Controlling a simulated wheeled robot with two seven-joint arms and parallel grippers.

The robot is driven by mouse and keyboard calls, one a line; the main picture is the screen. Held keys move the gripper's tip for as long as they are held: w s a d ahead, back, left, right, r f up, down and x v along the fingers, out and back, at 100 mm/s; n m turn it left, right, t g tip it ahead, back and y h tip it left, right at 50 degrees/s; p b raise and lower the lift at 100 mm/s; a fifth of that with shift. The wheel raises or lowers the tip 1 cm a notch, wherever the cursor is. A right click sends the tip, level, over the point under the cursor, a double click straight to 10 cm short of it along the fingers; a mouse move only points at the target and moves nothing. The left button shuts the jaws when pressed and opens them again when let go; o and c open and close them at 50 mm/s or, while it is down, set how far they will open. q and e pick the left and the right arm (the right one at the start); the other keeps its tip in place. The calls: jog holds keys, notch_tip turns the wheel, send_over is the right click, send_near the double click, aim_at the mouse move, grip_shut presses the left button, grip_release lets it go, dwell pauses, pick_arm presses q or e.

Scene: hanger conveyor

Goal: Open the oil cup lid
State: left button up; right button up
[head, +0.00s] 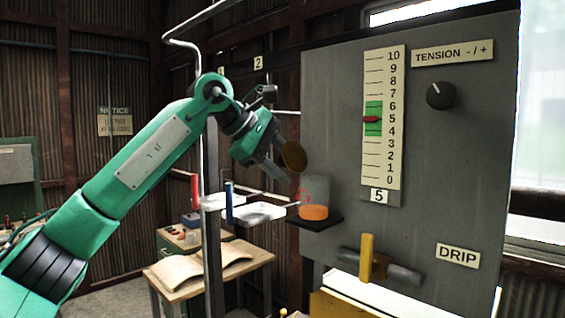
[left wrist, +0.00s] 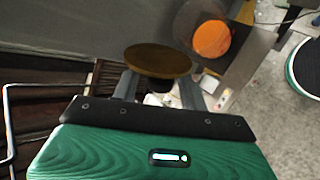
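The oil cup (head: 314,190) is a clear cylinder with orange oil in its bottom, on a small dark shelf against the grey panel. Its orange oil (left wrist: 212,38) also shows in the left wrist view. The round brown lid (head: 293,156) is tilted up above the cup's upper left edge. The lid (left wrist: 158,59) lies just beyond my fingers in the left wrist view, with a dark knob-like part under it. My left gripper (head: 283,170) is beside the lid; its fingers (left wrist: 158,88) are apart, on either side of that dark part. Their tips are partly hidden by the lid. My right gripper is not seen.
The grey panel (head: 345,240) stands close to the right, with a tension scale (head: 383,150), a black knob (head: 440,95) and a yellow-handled drip valve (head: 367,258). White trays (head: 258,212) hang by a vertical pole left of the cup. A wooden table (head: 205,272) stands behind.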

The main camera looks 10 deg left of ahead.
pick_arm(q)
jog(key=shift+r, duration=0.1)
jog(key=b+v, duration=0.3)
jog(key=v, duration=1)
jog(key=shift+s+a+r+b, duration=0.2)
jog(key=shift+a+r+b, duration=0.05)
jog(key=shift+b, duration=0.05)
